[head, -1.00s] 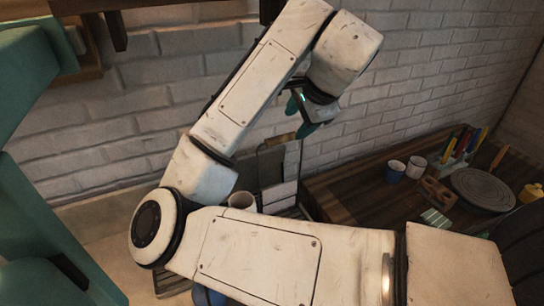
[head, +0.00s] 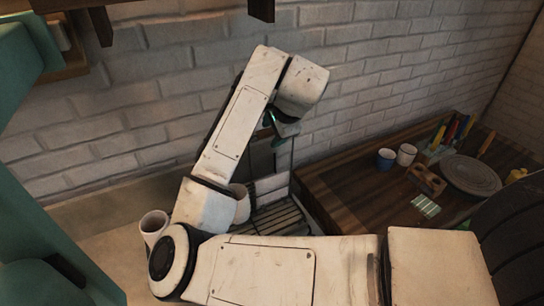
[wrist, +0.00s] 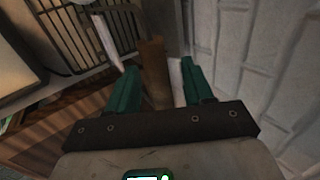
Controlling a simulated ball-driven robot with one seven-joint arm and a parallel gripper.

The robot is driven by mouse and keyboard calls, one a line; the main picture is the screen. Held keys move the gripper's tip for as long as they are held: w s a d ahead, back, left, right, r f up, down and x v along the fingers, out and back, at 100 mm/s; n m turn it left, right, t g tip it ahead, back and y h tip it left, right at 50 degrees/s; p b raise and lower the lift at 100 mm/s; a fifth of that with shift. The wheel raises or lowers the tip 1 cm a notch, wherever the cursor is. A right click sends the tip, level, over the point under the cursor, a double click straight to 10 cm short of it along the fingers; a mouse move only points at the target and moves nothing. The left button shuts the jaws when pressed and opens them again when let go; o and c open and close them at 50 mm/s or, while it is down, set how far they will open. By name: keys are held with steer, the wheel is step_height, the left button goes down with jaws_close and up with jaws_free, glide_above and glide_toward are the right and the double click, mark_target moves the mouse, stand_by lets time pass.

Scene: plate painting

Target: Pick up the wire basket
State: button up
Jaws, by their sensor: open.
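The wire basket (head: 270,220) stands against the brick wall, left of the wooden table. Its dark wires and a thin upright side show in the head view, partly behind my arm. In the wrist view its wire grid (wrist: 95,30) is at the upper left. A brown wooden bar, apparently its handle (wrist: 153,78), lies between my teal fingers. My gripper (wrist: 158,68) is open, with one finger on each side of the bar. I cannot tell whether either finger touches it. In the head view my gripper (head: 283,133) is above the basket, mostly hidden by the wrist.
A pale cup (head: 153,224) stands left of my arm. The brick wall (head: 180,110) is close behind.

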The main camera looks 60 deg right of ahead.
steer(key=shift+c, duration=0.4)
jaws_close()
